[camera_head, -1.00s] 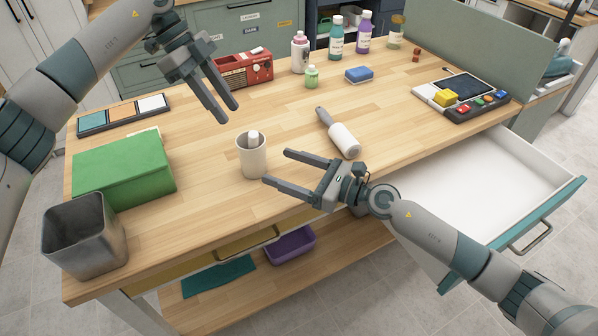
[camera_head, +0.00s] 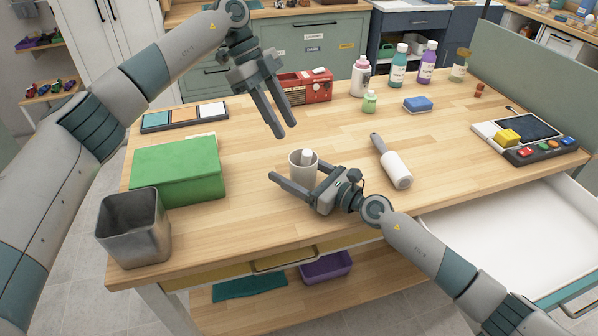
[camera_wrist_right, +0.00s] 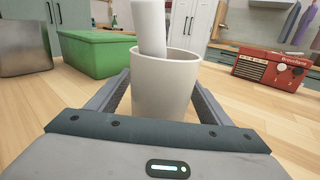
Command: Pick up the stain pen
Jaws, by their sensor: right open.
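A white cylinder, which looks like the stain pen (camera_head: 307,156), stands in a cream cup (camera_head: 302,170) near the table's front middle. In the right wrist view the pen (camera_wrist_right: 151,28) leans slightly and rises above the rim of the cup (camera_wrist_right: 165,90); its lower end is hidden inside. My right gripper (camera_head: 294,172) is open and low, with its fingers on either side of the cup. Whether they touch it I cannot tell. My left gripper (camera_head: 286,131) is above the table behind the cup, its two fingers apart, pointing down and empty.
A lint roller (camera_head: 394,166) lies right of the cup. A green box (camera_head: 178,170) and a metal bin (camera_head: 133,228) stand at left. An open drawer (camera_head: 510,225) juts out at right.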

